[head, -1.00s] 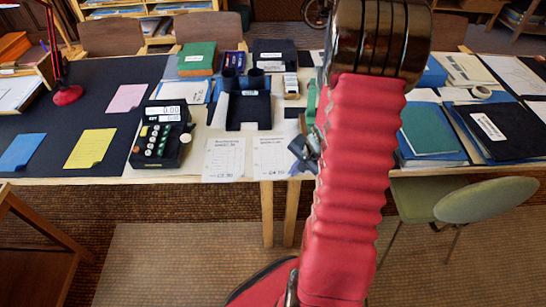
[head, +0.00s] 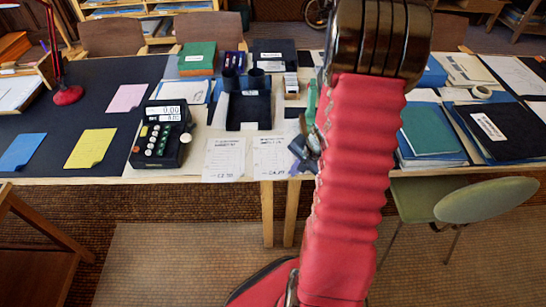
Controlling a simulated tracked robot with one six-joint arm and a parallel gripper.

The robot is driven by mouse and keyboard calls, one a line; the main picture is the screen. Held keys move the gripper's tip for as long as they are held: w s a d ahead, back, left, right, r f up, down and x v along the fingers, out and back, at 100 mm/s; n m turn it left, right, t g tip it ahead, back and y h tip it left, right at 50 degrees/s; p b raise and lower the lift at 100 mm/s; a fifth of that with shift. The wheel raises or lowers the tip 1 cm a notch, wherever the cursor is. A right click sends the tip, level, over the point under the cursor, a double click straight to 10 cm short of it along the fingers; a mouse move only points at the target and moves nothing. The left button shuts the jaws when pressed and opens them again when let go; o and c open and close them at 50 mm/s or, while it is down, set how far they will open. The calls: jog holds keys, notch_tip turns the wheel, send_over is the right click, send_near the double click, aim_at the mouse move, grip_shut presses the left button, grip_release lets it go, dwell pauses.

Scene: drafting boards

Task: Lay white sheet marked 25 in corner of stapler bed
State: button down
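Two white printed sheets lie side by side at the table's front edge, a left sheet (head: 223,160) and a right sheet (head: 272,157). Their print is too small to read surely, so I cannot tell which is marked 25. Behind them stands a black open-fronted bed with two dark cylinders (head: 249,109), which may be the stapler bed. My red-sleeved arm rises across the picture, right of the sheets. A small dark blue-grey part (head: 303,152) shows at the arm's left edge, beside the right sheet. It may be my gripper; the rest is hidden behind the arm.
A black machine with a number display (head: 161,135) stands left of the sheets. A yellow sheet (head: 90,148), a blue sheet (head: 22,152) and a pink sheet (head: 127,98) lie on the dark board. Folders (head: 430,130) lie right of my arm. A green chair (head: 485,199) stands in front.

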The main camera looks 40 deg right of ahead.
jog(key=shift+r, duration=0.15)
notch_tip(320, 180, up, 7)
dwell(2.0)
jog(key=shift+s+r, duration=0.1)
dwell(0.3)
jog(key=w+a+r+n+g+y, duration=0.25)
jog(key=w+a+r+n, duration=0.25)
jog(key=w+a+n, duration=0.6)
jog(key=w+a+n+g, duration=0.1)
jog(key=w+a+n, duration=0.1)
jog(key=a, duration=0.6)
jog(key=w+a+r+n, duration=0.1)
jog(key=w+a+n, duration=0.1)
jog(key=a, duration=0.6)
jog(key=shift+w+a+g+y, duration=0.35)
jog(key=shift+w+y, duration=0.1)
jog(key=shift+w, duration=0.25)
jog(key=shift+r, duration=0.1)
